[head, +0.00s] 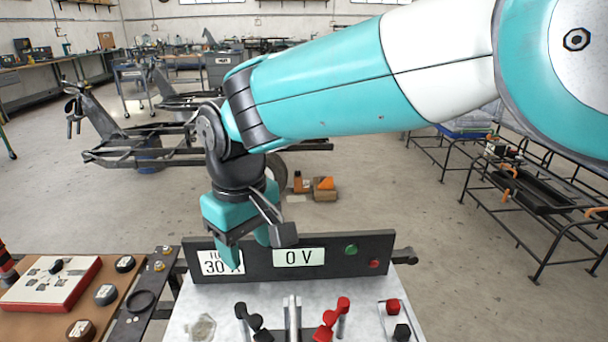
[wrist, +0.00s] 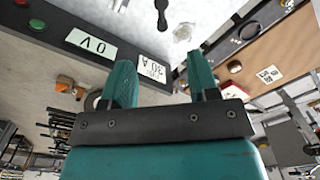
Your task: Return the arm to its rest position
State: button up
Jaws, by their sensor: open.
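My arm (head: 330,90) reaches in from the upper right of the head view and bends down at the wrist. My gripper (head: 250,262) hangs above the far edge of the light grey table, in front of the black panel as seen from the head camera. In the wrist view my gripper (wrist: 160,80) has its two teal fingers apart, with nothing between them. The black panel (head: 330,266) carries a display reading 0 V (head: 298,257), a green button and a red button. One finger partly covers the white 30 A label (head: 212,263).
Black (head: 254,322) and red (head: 330,320) clamps stand on the light table (head: 185,318). A brown board (head: 60,318) with a red-edged box (head: 50,283) lies left. Metal frame racks (head: 540,205) stand right. The floor (head: 360,210) behind the panel is mostly clear.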

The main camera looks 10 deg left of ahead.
jog(key=d+r+m+y+p, duration=0.1)
jog(key=d+r, duration=0.2)
jog(key=d, duration=0.3)
jog(key=s+d+r+p, duration=0.1)
jog(key=d+r, duration=0.2)
jog(key=d, duration=0.3)
jog(key=d+r+m+y+p, duration=0.1)
jog(key=d+r, duration=0.2)
jog(key=d, duration=0.4)
jog(key=s+d+m+y+p, duration=0.2)
jog(key=s+d, duration=0.8)
jog(key=s, duration=0.2)
jog(key=shift+s+d+r, duration=0.15)
jog(key=shift+s+r, duration=0.1)
jog(key=shift+r, duration=0.2)
